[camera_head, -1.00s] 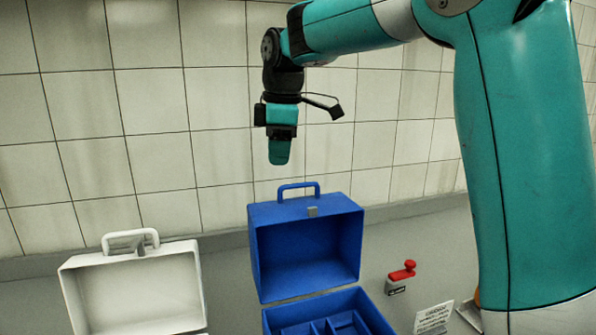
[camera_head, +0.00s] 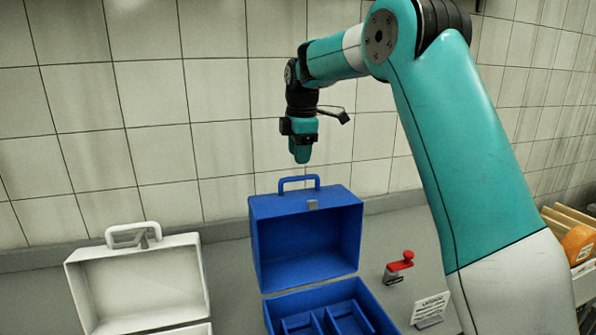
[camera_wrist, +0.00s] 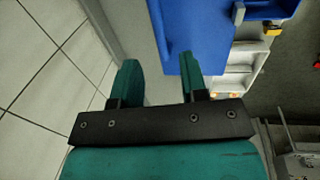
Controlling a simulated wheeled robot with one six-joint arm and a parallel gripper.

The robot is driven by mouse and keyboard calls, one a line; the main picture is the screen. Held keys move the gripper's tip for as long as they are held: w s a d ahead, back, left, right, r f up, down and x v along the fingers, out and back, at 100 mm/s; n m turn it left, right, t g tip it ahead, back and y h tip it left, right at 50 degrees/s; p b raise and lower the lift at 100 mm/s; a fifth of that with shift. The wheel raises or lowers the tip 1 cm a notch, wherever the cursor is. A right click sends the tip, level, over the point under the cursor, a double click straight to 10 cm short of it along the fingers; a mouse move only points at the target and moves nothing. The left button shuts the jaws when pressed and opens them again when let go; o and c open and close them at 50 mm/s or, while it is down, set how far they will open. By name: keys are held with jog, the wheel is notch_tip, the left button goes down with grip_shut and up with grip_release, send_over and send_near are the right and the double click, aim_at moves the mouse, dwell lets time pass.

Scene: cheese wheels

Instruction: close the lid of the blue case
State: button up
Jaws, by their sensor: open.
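The blue case (camera_head: 270,312) stands on the grey counter with its lid (camera_head: 262,240) raised upright and its compartments showing. A handle (camera_head: 299,181) and a grey latch (camera_head: 313,204) are on the lid's top edge. My gripper (camera_head: 301,158) points down above the lid, apart from it, near the tiled wall. In the wrist view my gripper (camera_wrist: 160,75) has its two fingers spread with nothing between them. The back of the blue lid (camera_wrist: 200,35) shows there beyond the right finger.
A white case (camera_head: 140,290) with its lid up stands left of the blue one. A red-handled device (camera_head: 400,265) and a small printed sign (camera_head: 430,310) are to the right. A crate with an orange cheese wheel (camera_head: 579,245) is at far right. The tiled wall is close behind.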

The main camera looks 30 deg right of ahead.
jog(key=f, duration=0.4)
jog(key=f+p, duration=0.1)
jog(key=f, duration=0.1)
jog(key=shift+w+d, duration=0.1)
jog(key=shift+w, duration=0.3)
grip_shut()
